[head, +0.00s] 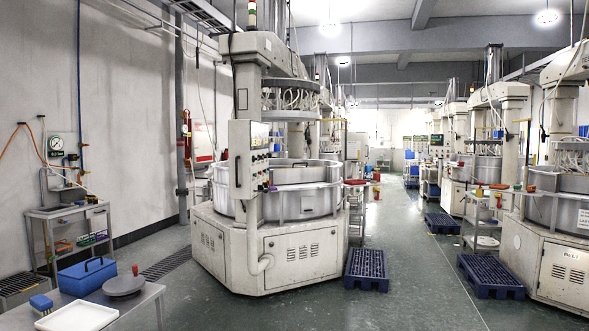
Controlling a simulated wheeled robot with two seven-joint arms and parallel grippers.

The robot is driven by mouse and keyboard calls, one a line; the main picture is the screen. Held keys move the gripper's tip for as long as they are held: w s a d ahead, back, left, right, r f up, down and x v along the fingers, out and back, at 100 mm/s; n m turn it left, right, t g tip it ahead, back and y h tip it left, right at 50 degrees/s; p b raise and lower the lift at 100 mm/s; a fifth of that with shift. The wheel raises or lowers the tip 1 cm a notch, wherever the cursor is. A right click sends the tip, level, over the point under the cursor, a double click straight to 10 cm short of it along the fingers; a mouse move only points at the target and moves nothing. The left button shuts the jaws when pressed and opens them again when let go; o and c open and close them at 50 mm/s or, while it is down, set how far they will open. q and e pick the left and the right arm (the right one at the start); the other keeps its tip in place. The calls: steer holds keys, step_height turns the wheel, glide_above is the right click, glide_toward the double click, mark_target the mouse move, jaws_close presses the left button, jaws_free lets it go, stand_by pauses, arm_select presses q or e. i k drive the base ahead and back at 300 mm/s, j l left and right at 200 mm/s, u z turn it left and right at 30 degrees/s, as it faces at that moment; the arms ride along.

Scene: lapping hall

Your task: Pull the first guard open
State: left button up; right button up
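The nearest lapping machine on the left carries a round metal guard (300,201) around its table, above the cream octagonal base. A dark curved handle (293,163) shows at the guard's upper edge. The front panels appear closed around the drum, though the left part is partly hidden by the control column (247,160). Neither of my grippers shows in the head view. A second machine at the right has a similar silver guard (560,212), cut off by the picture edge.
A bench at the lower left holds a blue box (87,276), a grey round plate (124,286) and a white tray (77,317). Dark blue pallets lie by the machines, one at the near base's right (366,269). A green-grey aisle (420,285) runs clear between the machine rows.

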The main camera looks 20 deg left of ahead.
mark_target(301, 175)
steer(key=i+j+u, duration=0.2)
steer(key=i, duration=0.2)
steer(key=i+u, duration=0.2)
steer(key=i, duration=0.2)
steer(key=i+j+u, duration=0.1)
steer(key=i+u, duration=0.15)
steer(key=i, duration=5.1)
